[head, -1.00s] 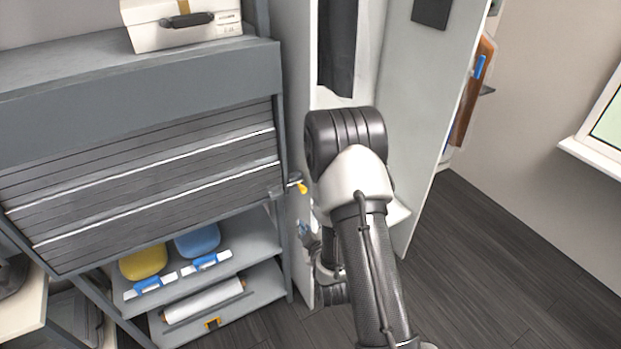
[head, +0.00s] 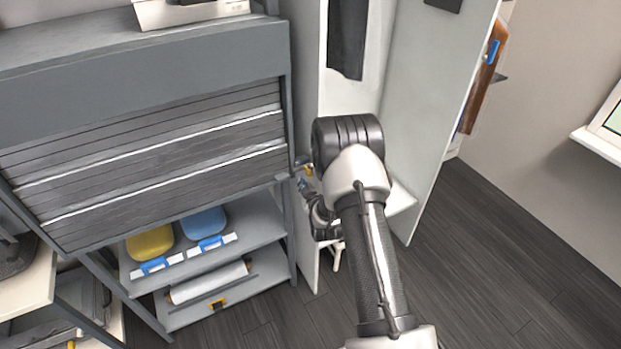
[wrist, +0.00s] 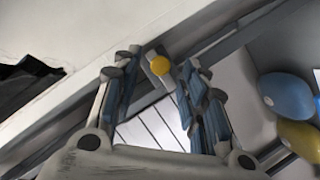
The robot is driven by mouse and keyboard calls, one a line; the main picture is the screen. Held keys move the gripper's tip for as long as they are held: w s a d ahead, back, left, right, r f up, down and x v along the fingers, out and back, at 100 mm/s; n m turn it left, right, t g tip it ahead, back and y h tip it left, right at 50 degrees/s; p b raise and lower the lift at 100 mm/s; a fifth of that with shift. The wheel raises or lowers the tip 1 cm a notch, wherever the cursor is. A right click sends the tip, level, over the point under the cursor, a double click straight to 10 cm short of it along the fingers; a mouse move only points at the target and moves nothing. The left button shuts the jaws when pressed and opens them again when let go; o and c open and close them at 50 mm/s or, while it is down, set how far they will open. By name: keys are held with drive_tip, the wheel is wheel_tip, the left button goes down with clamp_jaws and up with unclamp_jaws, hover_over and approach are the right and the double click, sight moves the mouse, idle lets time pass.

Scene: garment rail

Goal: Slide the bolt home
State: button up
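The bolt (head: 302,163) is a small grey fitting at the right edge of the grey slatted shutter (head: 150,165), with a yellow knob (head: 309,171). In the wrist view the yellow knob (wrist: 160,64) shows just beyond and between the fingertips, on a grey piece. My gripper (head: 304,184) is just below the knob in the head view, partly hidden by my arm. The wrist view shows my gripper (wrist: 155,76) open, its blue-padded fingers apart and nothing held. I cannot tell whether a finger touches the knob.
A white cabinet (head: 425,120) with a dark hanging garment (head: 348,40) stands open right of the shutter. Shelves (head: 262,220) below hold a yellow item (head: 150,243), a blue item (head: 203,222) and a white roll (head: 208,282). Dark floor (head: 470,260) is clear at right.

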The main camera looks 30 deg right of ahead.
drive_tip(key=shift+x, duration=0.85)
drive_tip(key=shift+c, duration=0.2)
clamp_jaws()
drive_tip(key=shift+a, duration=0.1)
